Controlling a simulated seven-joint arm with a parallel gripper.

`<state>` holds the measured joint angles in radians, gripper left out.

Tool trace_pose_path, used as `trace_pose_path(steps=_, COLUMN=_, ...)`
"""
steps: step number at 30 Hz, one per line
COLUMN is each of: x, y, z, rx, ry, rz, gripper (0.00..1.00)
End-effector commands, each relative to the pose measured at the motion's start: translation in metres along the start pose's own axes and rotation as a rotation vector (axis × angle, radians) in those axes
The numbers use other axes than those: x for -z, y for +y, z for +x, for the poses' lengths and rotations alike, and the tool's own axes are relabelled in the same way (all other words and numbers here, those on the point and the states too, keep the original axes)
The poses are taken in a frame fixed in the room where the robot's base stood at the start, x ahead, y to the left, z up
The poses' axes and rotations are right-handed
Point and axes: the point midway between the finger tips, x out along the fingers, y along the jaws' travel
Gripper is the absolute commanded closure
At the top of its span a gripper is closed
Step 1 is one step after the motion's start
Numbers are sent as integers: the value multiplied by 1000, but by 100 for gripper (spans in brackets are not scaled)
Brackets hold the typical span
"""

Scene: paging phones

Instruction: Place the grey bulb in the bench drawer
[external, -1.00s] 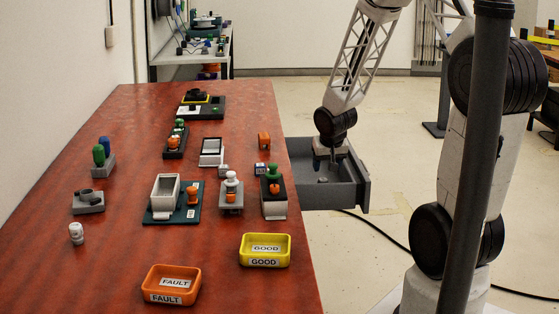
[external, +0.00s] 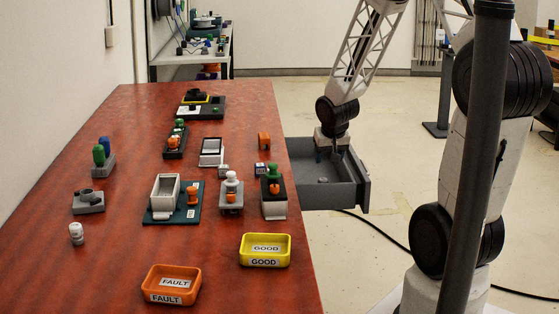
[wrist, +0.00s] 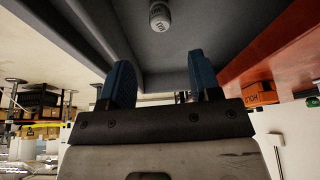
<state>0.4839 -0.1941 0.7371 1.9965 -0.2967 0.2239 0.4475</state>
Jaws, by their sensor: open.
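The bench drawer (external: 352,196) is pulled open at the right side of the red bench. A small grey bulb (external: 322,180) lies on the drawer floor; it also shows in the wrist view (wrist: 159,16), with markings on its end. My gripper (external: 332,157) is over the far part of the drawer, apart from the bulb. In the wrist view, its two blue fingers (wrist: 161,80) are spread with nothing between them.
The bench (external: 110,270) carries a yellow GOOD tray (external: 265,260), an orange FAULT tray (external: 158,297), several fixtures with bulbs, and a loose pale bulb (external: 76,234) at left. An orange block (external: 264,141) stands near the drawer-side edge.

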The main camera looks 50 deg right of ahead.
Motion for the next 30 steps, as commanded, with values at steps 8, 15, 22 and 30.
trace_pose_path(steps=8, x=-2, y=-15, z=-31, rx=3, ry=-3, rz=-36, gripper=43)
trace_pose_path(steps=15, x=-23, y=-51, z=-116, rx=18, ry=-22, rz=-134, gripper=43)
trace_pose_path(steps=22, x=-71, y=-82, z=-216, rx=51, ry=-55, rz=-265, gripper=43)
trace_pose_path(steps=30, x=-149, y=-96, z=-317, rx=111, ry=-100, rz=-430, gripper=43)
